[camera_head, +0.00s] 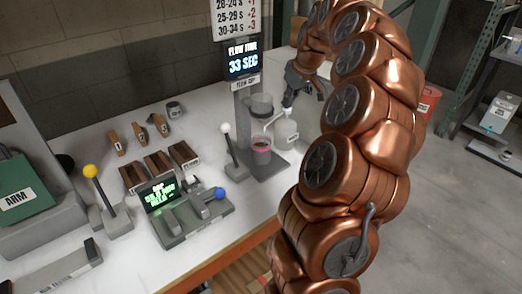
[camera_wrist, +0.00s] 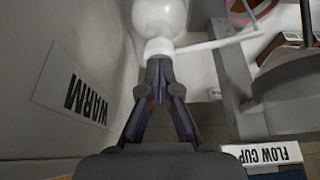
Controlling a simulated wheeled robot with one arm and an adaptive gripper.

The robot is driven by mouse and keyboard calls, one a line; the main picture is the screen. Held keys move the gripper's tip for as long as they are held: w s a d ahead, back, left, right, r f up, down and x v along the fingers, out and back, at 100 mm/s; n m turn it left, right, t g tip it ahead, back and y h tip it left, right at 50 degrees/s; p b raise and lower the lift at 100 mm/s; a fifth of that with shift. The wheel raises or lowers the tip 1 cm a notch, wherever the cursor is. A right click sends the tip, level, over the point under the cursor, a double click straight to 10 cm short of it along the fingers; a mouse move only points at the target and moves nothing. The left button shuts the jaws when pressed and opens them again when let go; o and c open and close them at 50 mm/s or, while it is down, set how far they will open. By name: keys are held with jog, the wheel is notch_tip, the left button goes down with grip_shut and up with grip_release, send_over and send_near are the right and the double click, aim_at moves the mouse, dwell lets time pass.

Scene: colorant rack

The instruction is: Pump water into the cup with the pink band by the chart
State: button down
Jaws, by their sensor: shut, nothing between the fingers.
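The cup with the pink band (camera_head: 261,151) stands on the base of the flow-time stand, below the grey flow cup (camera_head: 261,105). Its pink rim partly shows at the top of the wrist view (camera_wrist: 250,10). A white pump bottle (camera_head: 286,133) stands just right of the cup. In the wrist view the bottle (camera_wrist: 160,15) has a white pump head (camera_wrist: 158,47) with a long spout pointing toward the cup. My gripper (camera_head: 288,103) is above the bottle. Its fingertips (camera_wrist: 158,62) are shut and empty at the pump head; contact is unclear. The chart (camera_head: 237,15) hangs above the stand, its top cut off.
The flow-time display (camera_head: 243,60) reads 33 SEC. A white-knob lever (camera_head: 226,130) stands left of the cup. A WARM label (camera_wrist: 72,95) shows beside my gripper.

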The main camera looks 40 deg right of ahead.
jog(key=shift+r+p, duration=0.3)
jog(key=shift+r, duration=1.1)
jog(key=shift+f, duration=0.15)
jog(key=shift+f+b, duration=1)
jog(key=shift+f, duration=0.4)
jog(key=shift+r+p, duration=0.45)
jog(key=shift+r, duration=1.1)
jog(key=shift+f, duration=0.1)
